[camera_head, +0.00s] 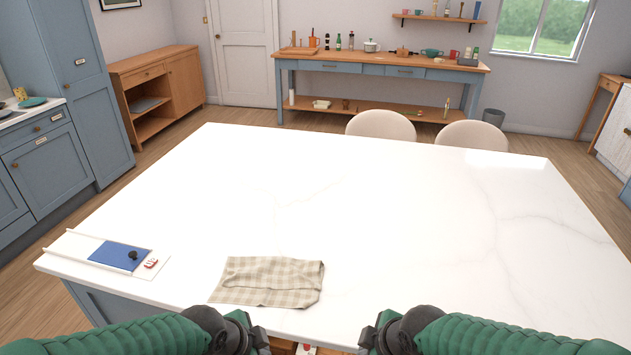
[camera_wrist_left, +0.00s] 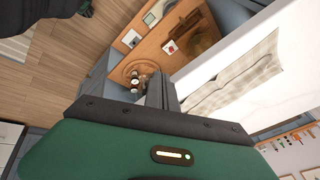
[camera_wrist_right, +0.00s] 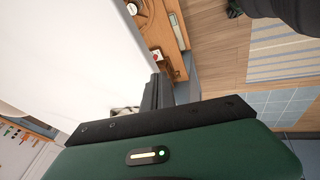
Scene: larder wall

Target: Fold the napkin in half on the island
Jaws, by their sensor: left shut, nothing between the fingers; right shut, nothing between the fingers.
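The napkin (camera_head: 268,280) is beige checked cloth on the white island top (camera_head: 400,220), near its front edge. It lies as a wide, short piece with slightly uneven sides. A line like a crease or layer edge runs along its front part; I cannot tell how its layers lie. It also shows in the left wrist view (camera_wrist_left: 235,78). My left gripper (camera_head: 264,342) is shut and empty at the front edge, just in front of the napkin and apart from it. My right gripper (camera_head: 364,342) is shut and empty, to the right of the napkin's front corner.
The middle and right of the island are clear. Two pale chairs (camera_head: 381,126) stand behind it.

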